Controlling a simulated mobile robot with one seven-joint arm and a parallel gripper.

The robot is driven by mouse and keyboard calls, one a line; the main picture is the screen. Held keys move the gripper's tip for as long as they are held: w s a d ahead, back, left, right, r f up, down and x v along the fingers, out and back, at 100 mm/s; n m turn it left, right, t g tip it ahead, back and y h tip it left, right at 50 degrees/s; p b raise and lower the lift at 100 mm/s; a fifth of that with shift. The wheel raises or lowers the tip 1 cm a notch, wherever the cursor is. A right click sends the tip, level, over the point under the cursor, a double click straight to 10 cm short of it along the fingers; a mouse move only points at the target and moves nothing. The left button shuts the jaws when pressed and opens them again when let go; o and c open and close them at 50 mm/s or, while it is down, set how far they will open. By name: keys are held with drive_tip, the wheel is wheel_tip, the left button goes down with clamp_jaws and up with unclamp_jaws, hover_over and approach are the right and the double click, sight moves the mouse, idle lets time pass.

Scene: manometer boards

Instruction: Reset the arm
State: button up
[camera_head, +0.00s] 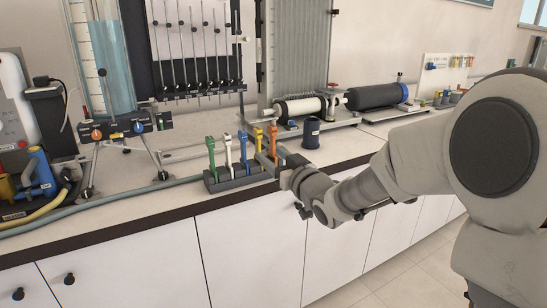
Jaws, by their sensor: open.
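My arm reaches in from the right, over the front edge of the counter (130,226). My gripper (270,162) is at the right end of a dark rack (232,182) on the counter. It is open. The rack holds several upright coloured pieces: green (211,152), white (228,150), blue (244,147), yellow (258,139) and orange (272,140). The gripper's fingers are close to the yellow and orange pieces; I cannot tell whether they touch. The fingers are small and partly hidden in this view.
A dark blue cup (311,133) stands just behind my wrist. A manometer board (195,45) and a tall water column (112,70) stand at the back. A black cylinder (375,96) lies on a bench unit. Hoses (95,208) run along the left.

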drive_tip(key=s+d+m+g+h, duration=0.4)
drive_tip(key=s+d+h, duration=0.6)
drive_tip(key=s+d, duration=0.5)
drive_tip(key=s+d+f+m+g, duration=0.1)
drive_tip(key=s+d+f+g, duration=0.15)
drive_tip(key=s, duration=0.75)
drive_tip(key=s+d+f+m+g, duration=0.2)
drive_tip(key=s+f+g, duration=0.1)
drive_tip(key=s, duration=0.7)
wheel_tip(320, 180, up, 16)
drive_tip(key=p, duration=1.5)
drive_tip(key=shift+w+p, duration=0.2)
drive_tip(key=shift+p, duration=0.15)
